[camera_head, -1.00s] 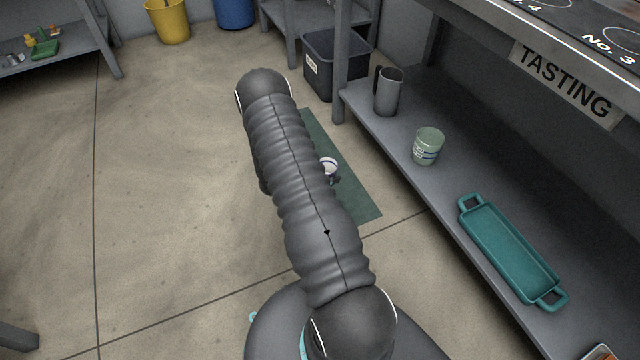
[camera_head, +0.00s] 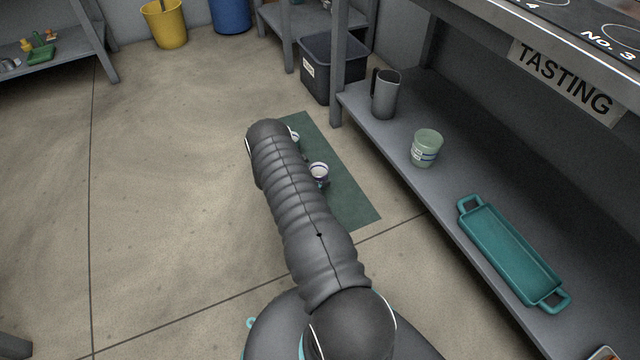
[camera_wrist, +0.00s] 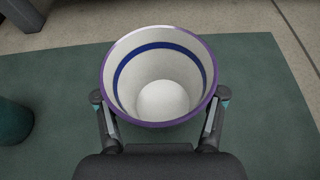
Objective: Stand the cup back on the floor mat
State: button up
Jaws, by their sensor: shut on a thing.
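The cup (camera_wrist: 160,62) is white with a purple rim and a blue band inside. It looks about upright, its mouth facing the wrist camera. My gripper (camera_wrist: 160,97) is shut on it, one finger on each side. In the head view the cup (camera_head: 319,170) shows just right of my arm, over the green floor mat (camera_head: 345,196). The mat also fills much of the wrist view (camera_wrist: 270,115). I cannot tell whether the cup's base touches the mat. My arm hides most of the gripper in the head view.
A dark green round object (camera_wrist: 12,122) stands left of the cup. The shelf on the right holds a grey jug (camera_head: 385,95), a pale green cup (camera_head: 426,148) and a teal tray (camera_head: 510,252).

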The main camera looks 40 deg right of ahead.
jog(key=shift+w+f, duration=0.2)
jog(key=shift+w, duration=0.05)
jog(key=shift+f+b, duration=0.3)
jog(key=shift+f, duration=1.55)
jog(key=shift+f+b, duration=0.25)
jog(key=shift+b, duration=0.05)
jog(key=o, duration=1.5)
jog(key=shift+r, duration=0.1)
jog(key=shift+r, duration=0.1)
